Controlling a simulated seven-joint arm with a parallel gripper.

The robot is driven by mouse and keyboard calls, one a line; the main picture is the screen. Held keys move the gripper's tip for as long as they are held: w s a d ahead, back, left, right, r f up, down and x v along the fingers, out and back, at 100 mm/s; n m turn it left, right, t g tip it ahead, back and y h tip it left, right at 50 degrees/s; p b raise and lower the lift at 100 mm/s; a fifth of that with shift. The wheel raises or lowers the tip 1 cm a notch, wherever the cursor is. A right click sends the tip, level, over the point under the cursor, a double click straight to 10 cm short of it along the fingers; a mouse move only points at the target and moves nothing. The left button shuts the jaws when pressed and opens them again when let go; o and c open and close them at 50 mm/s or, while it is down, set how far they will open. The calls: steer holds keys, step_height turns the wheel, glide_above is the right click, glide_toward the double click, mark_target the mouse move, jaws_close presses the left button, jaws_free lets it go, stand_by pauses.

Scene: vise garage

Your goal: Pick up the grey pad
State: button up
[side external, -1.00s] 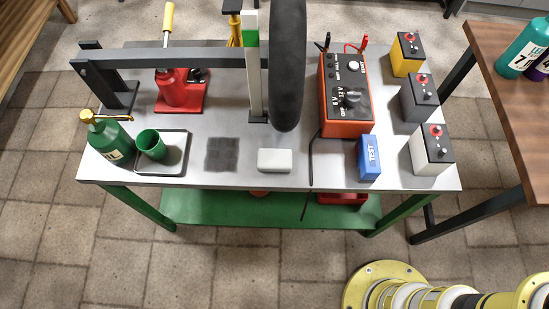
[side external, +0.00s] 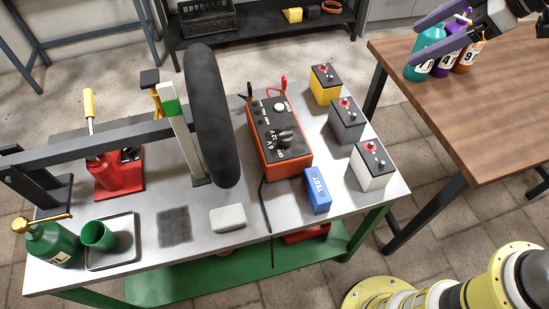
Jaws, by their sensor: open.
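The grey pad (side external: 174,226) is a flat, dark grey, mesh-like square lying on the metal bench top near its front edge. It sits between a small tray and a pale block, apart from both. My gripper (side external: 413,42) has purple fingers and is at the top right, by the bottles on the wooden table. It is open, far from the grey pad. Whether anything is between its fingers is not clear.
A whitish block (side external: 227,218) lies right of the pad; a tray (side external: 113,262) with a green cup (side external: 98,236) lies left. A tall black tyre (side external: 214,115) stands behind. An orange charger (side external: 280,135), blue TEST box (side external: 317,190) and batteries (side external: 369,166) fill the right side.

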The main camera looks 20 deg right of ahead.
steer(key=w+a+f+n+g+y, duration=0.1)
steer(key=w+a+f, duration=0.1)
steer(key=a+f, duration=0.15)
steer(key=w+a+f+n, duration=0.2)
steer(key=w+a, duration=0.1)
steer(key=a, duration=0.2)
steer(key=n+g, duration=0.3)
steer(key=g, duration=0.2)
glide_above(248, 215)
steer(key=d, duration=0.5)
step_height(248, 215, down, 23)
steer(key=shift+h, duration=0.4)
steer(key=x, duration=1.2)
steer(key=shift+a+f, duration=0.25)
steer(key=c, duration=1)
steer(key=shift+r, duration=0.2)
